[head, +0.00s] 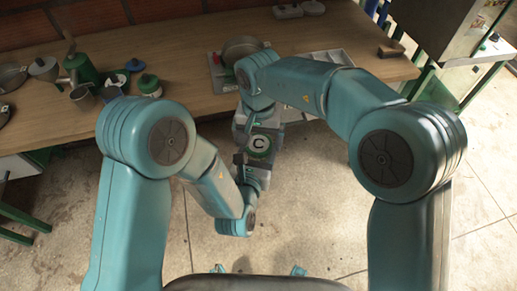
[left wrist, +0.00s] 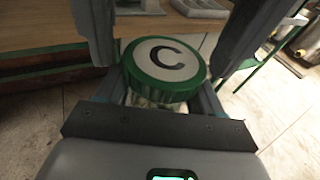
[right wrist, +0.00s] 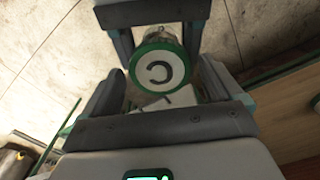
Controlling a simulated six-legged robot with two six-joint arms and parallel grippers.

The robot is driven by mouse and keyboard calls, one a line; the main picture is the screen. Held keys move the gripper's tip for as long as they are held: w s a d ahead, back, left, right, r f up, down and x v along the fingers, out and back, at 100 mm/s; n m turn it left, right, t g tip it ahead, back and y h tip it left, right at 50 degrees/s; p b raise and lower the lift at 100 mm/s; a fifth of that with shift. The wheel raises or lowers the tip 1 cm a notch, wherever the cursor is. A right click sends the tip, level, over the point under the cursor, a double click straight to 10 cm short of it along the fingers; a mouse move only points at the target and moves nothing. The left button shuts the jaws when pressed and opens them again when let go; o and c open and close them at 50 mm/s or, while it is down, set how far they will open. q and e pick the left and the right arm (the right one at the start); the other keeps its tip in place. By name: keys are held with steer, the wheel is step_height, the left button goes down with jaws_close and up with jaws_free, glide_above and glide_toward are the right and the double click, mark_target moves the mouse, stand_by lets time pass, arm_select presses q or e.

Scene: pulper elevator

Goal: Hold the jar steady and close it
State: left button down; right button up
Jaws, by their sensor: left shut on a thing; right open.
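A glass jar (left wrist: 150,99) has a green-rimmed lid (head: 260,143) with a white top and a black C; its glass also shows in the right wrist view (right wrist: 158,37). The lid sits on the jar's mouth and looks level. My left gripper (head: 255,165) is shut on the jar below the lid, holding it in the air in front of the bench. My right gripper (head: 259,128) is open, coming from the bench side. Its fingers stand on either side of the lid (right wrist: 160,68), with gaps showing. Most of the jar body is hidden by the fingers and lid.
The wooden bench (head: 190,60) lies beyond my grippers. It carries a green jug (head: 82,68), a green-lidded jar (head: 149,85), a metal pan (head: 241,47) and a pale tray (head: 330,58). A green-legged stand (head: 445,60) is at the right. The concrete floor below is clear.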

steer(key=shift+c, duration=0.3)
steer(key=c, duration=1)
steer(key=m, duration=0.3)
steer(key=o, duration=1.1)
steer(key=shift+o, duration=0.2)
steer(key=shift+r, duration=0.15)
steer(key=shift+r, duration=2.15)
